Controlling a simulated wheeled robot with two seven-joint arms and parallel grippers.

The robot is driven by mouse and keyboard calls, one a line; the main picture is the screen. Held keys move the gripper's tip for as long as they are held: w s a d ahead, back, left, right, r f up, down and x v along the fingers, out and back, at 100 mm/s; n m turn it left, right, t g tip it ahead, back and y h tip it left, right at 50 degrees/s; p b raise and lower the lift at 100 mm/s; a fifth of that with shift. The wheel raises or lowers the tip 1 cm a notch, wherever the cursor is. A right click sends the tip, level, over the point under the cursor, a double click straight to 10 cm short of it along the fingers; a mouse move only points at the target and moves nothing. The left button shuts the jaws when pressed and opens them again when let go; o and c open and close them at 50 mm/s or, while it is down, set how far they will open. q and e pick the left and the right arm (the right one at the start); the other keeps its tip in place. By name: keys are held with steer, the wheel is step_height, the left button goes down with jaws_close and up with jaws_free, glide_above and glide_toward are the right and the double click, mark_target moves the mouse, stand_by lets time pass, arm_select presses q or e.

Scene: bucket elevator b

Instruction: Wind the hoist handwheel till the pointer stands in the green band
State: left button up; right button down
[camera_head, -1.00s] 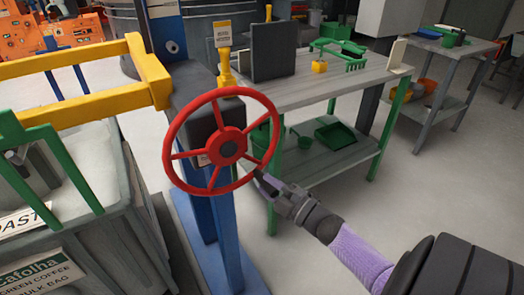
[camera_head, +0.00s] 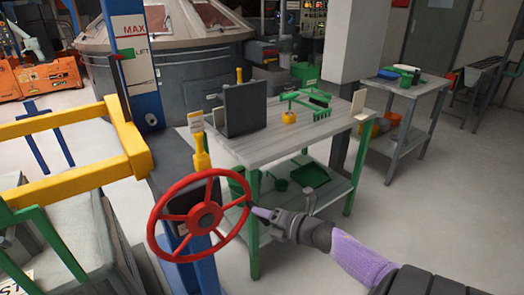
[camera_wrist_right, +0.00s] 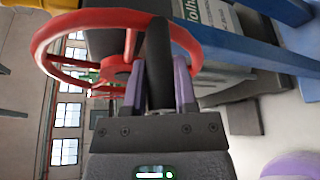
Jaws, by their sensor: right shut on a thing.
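The red hoist handwheel (camera_head: 205,217) stands on the blue post at the lower middle of the head view; its rim also fills the upper left of the wrist view (camera_wrist_right: 115,17). My right gripper (camera_head: 257,210) is at the wheel's right side, shut on its black handle (camera_wrist_right: 159,65), which stands between the purple fingers. The white scale plate (camera_head: 130,28) at the top of the post reads MAX and LIFT. A small red and green mark (camera_head: 122,54) sits beside LIFT; I cannot tell pointer from band. My left gripper is out of view.
A yellow frame (camera_head: 70,122) and a grey bin with green bars lie to the left. A workbench (camera_head: 240,150) with a dark panel (camera_head: 245,108) and green tools stands close behind the wheel. Clear floor lies to the right.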

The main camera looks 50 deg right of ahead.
steer(key=shift+w+d+r+n+p, duration=0.1)
steer(key=shift+r+n+p, duration=0.45)
steer(key=shift+r, duration=0.35)
steer(key=shift+c, duration=2)
jaws_free()
